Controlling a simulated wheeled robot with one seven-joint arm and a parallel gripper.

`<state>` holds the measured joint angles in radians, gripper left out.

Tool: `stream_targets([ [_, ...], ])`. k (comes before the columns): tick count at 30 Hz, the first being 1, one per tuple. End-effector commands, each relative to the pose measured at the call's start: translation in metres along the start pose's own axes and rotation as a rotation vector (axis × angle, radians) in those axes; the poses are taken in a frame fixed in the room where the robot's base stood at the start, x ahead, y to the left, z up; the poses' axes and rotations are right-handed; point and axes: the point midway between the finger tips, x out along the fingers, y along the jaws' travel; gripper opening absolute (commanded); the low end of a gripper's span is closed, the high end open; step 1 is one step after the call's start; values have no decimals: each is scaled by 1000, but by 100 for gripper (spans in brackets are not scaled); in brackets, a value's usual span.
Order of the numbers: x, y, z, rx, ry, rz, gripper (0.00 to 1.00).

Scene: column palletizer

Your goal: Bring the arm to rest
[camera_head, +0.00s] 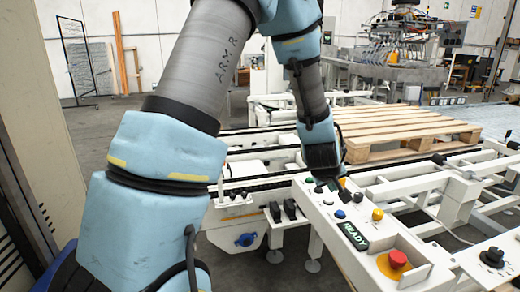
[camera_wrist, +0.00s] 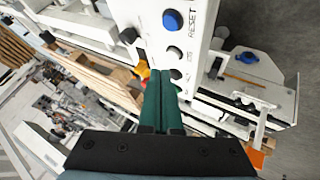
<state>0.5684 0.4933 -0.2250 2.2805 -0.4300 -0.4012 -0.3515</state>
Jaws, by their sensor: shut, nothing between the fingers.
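My arm reaches forward and down over a white control panel (camera_head: 330,208) in the head view. My gripper (camera_head: 341,186) is at the panel's far end, close over its small knobs. In the wrist view my gripper's green fingers (camera_wrist: 160,73) are shut together with nothing between them. Their tips overlap the panel face (camera_wrist: 150,40) near a row of dark round buttons. I cannot tell whether they touch it. A blue button (camera_wrist: 172,20) marked RESET is beyond the tips.
The panel carries a green READY display (camera_head: 353,236) and a red mushroom button (camera_head: 398,259). A wooden pallet (camera_head: 400,125) lies on the white conveyor frame behind it. Conveyor rails surround the panel. Grey floor shows at the lower left of the panel.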

Motion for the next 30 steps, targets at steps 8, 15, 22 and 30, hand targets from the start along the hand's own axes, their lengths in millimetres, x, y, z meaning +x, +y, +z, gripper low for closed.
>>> stream_targets([
  [8,-116,-147,-45,152,-199,-241,0],
  [15,-209,-235,-25,200,-393,-386,0],
  [22,-237,-257,-12,207,-463,-422,0],
  [30,-237,-257,-12,208,-463,-422,0],
])
